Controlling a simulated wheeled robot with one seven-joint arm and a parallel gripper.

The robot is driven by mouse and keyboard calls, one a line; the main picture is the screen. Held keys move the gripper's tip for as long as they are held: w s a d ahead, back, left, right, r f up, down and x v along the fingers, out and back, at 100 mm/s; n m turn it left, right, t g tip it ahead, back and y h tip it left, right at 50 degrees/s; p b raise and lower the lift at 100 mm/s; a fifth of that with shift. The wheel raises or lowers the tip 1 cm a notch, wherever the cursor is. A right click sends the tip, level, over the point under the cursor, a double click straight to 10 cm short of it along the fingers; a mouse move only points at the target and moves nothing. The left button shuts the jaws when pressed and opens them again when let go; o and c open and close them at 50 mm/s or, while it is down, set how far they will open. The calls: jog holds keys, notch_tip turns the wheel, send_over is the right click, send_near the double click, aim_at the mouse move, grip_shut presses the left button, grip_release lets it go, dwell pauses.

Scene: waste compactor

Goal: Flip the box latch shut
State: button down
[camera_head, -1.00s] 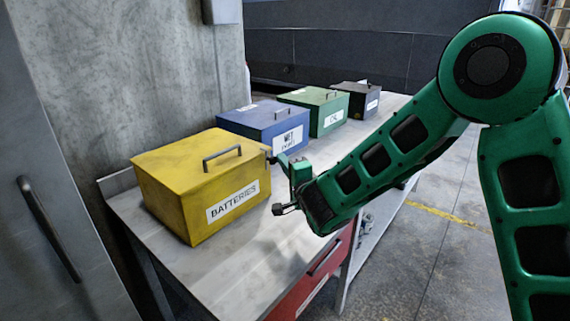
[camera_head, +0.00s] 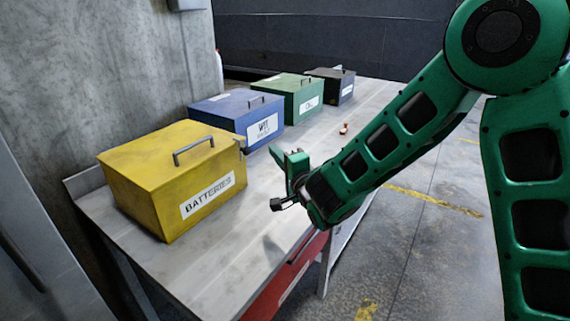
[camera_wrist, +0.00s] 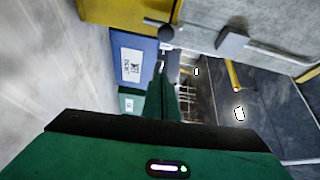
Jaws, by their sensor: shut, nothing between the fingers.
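The yellow box (camera_head: 150,190) labelled BATTERIES stands on the metal bench with its lid down and a dark handle on top. A small dark fitting (camera_head: 242,147) sits at its right upper edge; it may be the latch, but its position is too small to tell. My gripper (camera_head: 276,153) is shut and empty, just right of this edge, with a gap between them. In the wrist view my gripper (camera_wrist: 166,42) points away over the bench. The yellow box (camera_wrist: 115,10) shows only as a strip at the top there.
Blue (camera_head: 215,108), green (camera_head: 287,84) and dark (camera_head: 335,75) boxes stand in a row behind the yellow one. A small orange-brown object (camera_head: 344,128) lies on the bench (camera_head: 205,265). A red drawer (camera_head: 275,290) is below its front edge. A concrete wall is behind.

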jog(key=shift+v, duration=2.4)
jog(key=shift+r, duration=0.1)
